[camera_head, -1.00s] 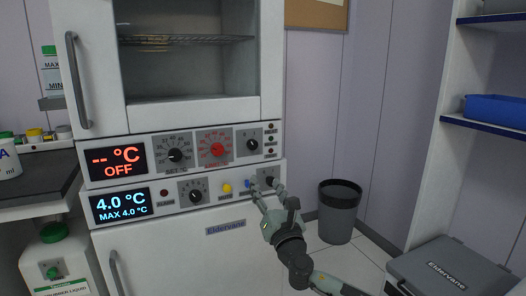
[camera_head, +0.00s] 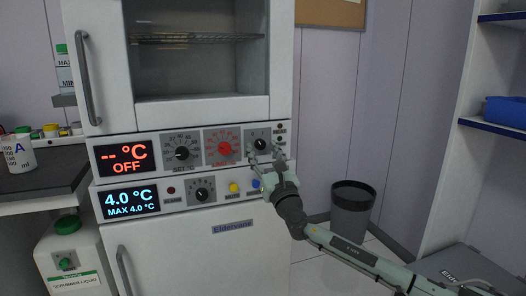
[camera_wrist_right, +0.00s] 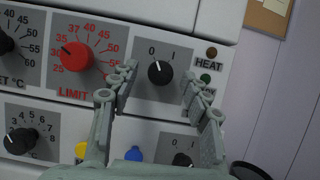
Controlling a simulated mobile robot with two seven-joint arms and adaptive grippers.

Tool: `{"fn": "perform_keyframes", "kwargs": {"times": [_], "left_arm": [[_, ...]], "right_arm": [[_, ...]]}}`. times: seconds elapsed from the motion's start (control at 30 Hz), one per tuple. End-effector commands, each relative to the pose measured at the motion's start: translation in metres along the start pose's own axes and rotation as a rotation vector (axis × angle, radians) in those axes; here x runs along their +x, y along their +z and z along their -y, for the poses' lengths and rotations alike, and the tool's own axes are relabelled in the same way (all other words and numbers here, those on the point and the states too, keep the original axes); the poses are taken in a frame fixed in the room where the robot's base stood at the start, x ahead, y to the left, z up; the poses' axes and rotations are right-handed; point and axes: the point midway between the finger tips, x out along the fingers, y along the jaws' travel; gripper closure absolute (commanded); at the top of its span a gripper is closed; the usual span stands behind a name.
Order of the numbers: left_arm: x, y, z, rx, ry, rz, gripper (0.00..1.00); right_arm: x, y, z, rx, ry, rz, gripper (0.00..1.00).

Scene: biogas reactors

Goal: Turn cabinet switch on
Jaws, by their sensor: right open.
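The cabinet (camera_head: 110,60) is white with a glass door; its upper display (camera_head: 124,157) reads "-- °C OFF" in red. Its switch is a black knob (camera_head: 260,143) on a grey plate marked 0 and 1, right of the red limit dial (camera_head: 225,148). In the right wrist view the knob (camera_wrist_right: 160,72) has its white mark near the 0. My right gripper (camera_head: 264,160) is open in front of and slightly below the knob. In the wrist view its fingers (camera_wrist_right: 158,88) stand either side of the knob, with no contact visible. My left gripper is out of view.
The lower panel has a blue display (camera_head: 131,201), a dial (camera_head: 201,191), a yellow button (camera_head: 234,188) and a blue button (camera_head: 256,184). Another 0/1 knob (camera_wrist_right: 183,160) shows low in the wrist view. A bin (camera_head: 352,208) and a grey case stand at right.

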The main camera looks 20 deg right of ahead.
Motion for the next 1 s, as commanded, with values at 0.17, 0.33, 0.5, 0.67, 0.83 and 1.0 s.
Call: {"fn": "perform_keyframes", "kwargs": {"times": [0.17, 0.33, 0.5, 0.67, 0.83, 1.0], "left_arm": [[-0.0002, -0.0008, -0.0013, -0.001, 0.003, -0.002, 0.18], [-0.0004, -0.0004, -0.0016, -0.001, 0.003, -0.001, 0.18], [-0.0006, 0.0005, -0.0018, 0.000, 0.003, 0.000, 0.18], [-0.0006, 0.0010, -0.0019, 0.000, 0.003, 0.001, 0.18], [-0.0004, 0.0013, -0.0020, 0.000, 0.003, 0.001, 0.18], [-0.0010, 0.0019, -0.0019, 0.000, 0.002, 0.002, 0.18]], "right_arm": [[0.0014, -0.0003, -0.0003, 0.001, 0.001, -0.001, 0.53], [0.0013, -0.0002, -0.0002, 0.001, 0.000, 0.000, 0.63], [0.0012, -0.0001, -0.0001, 0.001, 0.000, 0.000, 0.84], [0.0012, -0.0002, 0.0000, 0.001, 0.000, 0.000, 1.00], [0.0011, -0.0004, -0.0002, 0.009, -0.003, 0.000, 1.00], [0.0009, -0.0009, -0.0015, 0.054, -0.021, -0.001, 1.00]]}}
